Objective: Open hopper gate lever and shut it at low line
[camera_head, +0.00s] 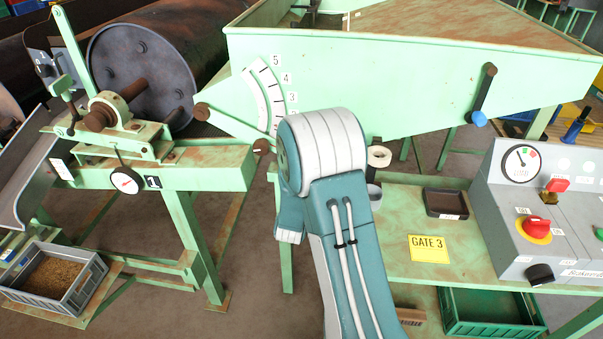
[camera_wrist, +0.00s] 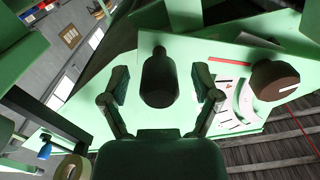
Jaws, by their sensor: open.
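The green hopper (camera_head: 380,85) carries a white curved scale (camera_head: 264,95) with 5, 4 and 3 readable; its lower part is hidden behind my arm. A green lever bar (camera_head: 232,125) runs from a brown knob (camera_head: 201,111) towards my arm. In the wrist view, a dark grip (camera_wrist: 160,85), seemingly the lever's handle, stands between the fingers of my gripper (camera_wrist: 160,77). The fingers are open, one each side, with visible gaps. The scale (camera_wrist: 240,105), a short red line (camera_wrist: 229,62) and a round brown knob (camera_wrist: 275,78) lie right of it.
A black crank with a blue knob (camera_head: 479,118) hangs on the hopper's right. Below are a table with a GATE 3 sign (camera_head: 429,248), a dark tray (camera_head: 446,203) and a control box (camera_head: 540,210). A weighing beam frame (camera_head: 205,178) and a drum (camera_head: 145,70) stand left.

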